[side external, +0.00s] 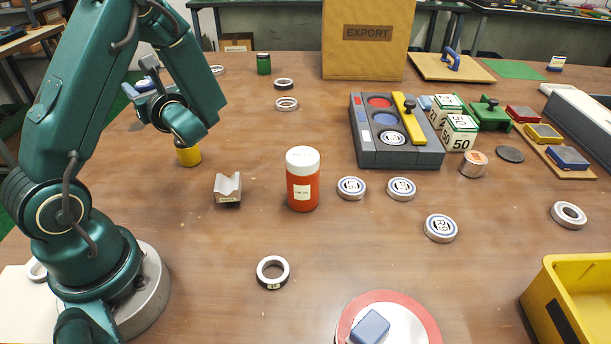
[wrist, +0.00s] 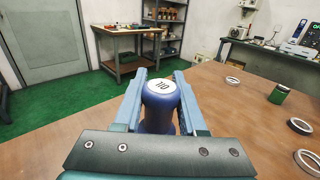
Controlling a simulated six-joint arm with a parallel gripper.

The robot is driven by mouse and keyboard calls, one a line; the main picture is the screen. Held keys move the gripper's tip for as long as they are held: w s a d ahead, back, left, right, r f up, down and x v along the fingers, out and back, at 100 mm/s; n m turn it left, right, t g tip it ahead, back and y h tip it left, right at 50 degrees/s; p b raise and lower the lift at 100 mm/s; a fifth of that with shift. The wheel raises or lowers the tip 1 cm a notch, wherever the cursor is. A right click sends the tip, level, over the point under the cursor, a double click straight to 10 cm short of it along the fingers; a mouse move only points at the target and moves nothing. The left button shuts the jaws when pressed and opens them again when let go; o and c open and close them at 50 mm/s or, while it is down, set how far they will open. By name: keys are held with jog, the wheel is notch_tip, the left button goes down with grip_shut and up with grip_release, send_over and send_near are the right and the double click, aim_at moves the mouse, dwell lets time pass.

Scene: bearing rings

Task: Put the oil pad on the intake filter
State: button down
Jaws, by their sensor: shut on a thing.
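My gripper (wrist: 159,82) is shut on a dark blue cylinder (wrist: 158,113) with a round white top marked 110. In the side view my gripper is at the upper left, partly behind my arm, and the cylinder is hard to make out. No label in these frames names an oil pad or an intake filter, so I cannot tell surely which things they are. A blue block (side external: 370,327) lies on a white disc with a red rim (side external: 423,308) at the bottom edge. Red, yellow and blue blocks (side external: 545,132) sit on a wooden board at the right.
A red bottle (side external: 303,190) stands mid-table beside a grey V-block (side external: 228,189). Several rings and labelled discs lie around it. A grey tray (side external: 372,147) stands behind, and a yellow bin (side external: 552,272) at the lower right. A yellow cylinder (side external: 188,155) is below my arm.

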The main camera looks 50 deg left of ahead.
jog(key=w+f, duration=0.4)
jog(key=f, duration=0.2)
jog(key=shift+w+d+f, duration=0.2)
jog(key=shift+d+f, duration=0.15)
jog(key=shift+d, duration=0.1)
jog(key=shift+c, duration=2.4)
grip_release()
jog(key=shift+f, duration=0.15)
